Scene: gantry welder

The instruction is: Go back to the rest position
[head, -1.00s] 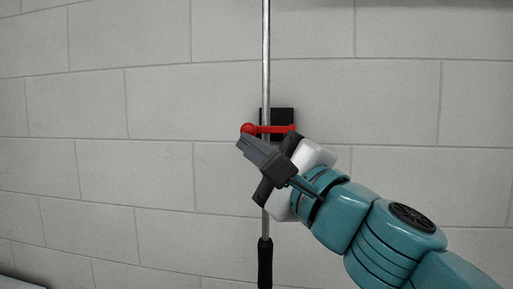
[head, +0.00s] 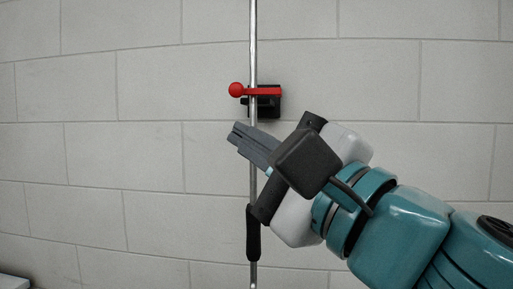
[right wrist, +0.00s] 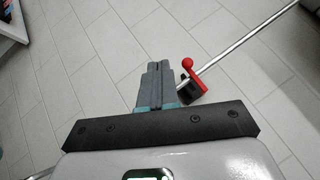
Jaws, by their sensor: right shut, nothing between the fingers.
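My right gripper (head: 240,133) is shut and empty. In the head view its fingertips are below the red lever (head: 262,91) and cross in front of the metal rod (head: 253,60). In the right wrist view the shut fingers (right wrist: 159,68) point up the picture. The red lever (right wrist: 202,77) is just to their right, apart from them in the picture. My left gripper is not in view.
A light-coloured edge of something (head: 15,283) shows at the lower left.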

